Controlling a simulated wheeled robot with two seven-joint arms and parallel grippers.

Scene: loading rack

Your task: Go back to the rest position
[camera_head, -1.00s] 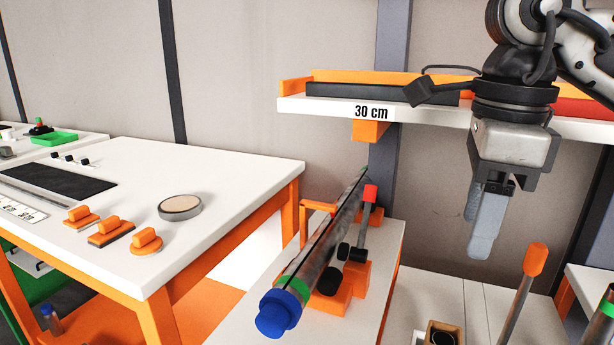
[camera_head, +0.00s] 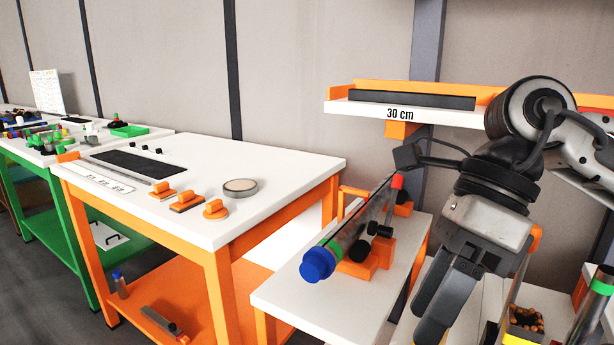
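My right gripper (camera_head: 440,310) hangs at the lower right, its arm coming in from the right. Its fingers point down and look nearly together; I see nothing between them, but the tips are close to the lower edge of the picture. It is in front of the white shelf unit and right of a clear tube with a blue cap (camera_head: 317,264), which lies tilted on an orange holder (camera_head: 372,262). My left gripper is not in view.
A shelf marked "30 cm" (camera_head: 400,114) stands behind the arm. An orange-framed white table (camera_head: 283,166) with orange knobs and a round disc (camera_head: 240,187) is at the left. A green-framed table (camera_head: 45,160) is farther left. Open floor (camera_head: 40,270) lies in front.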

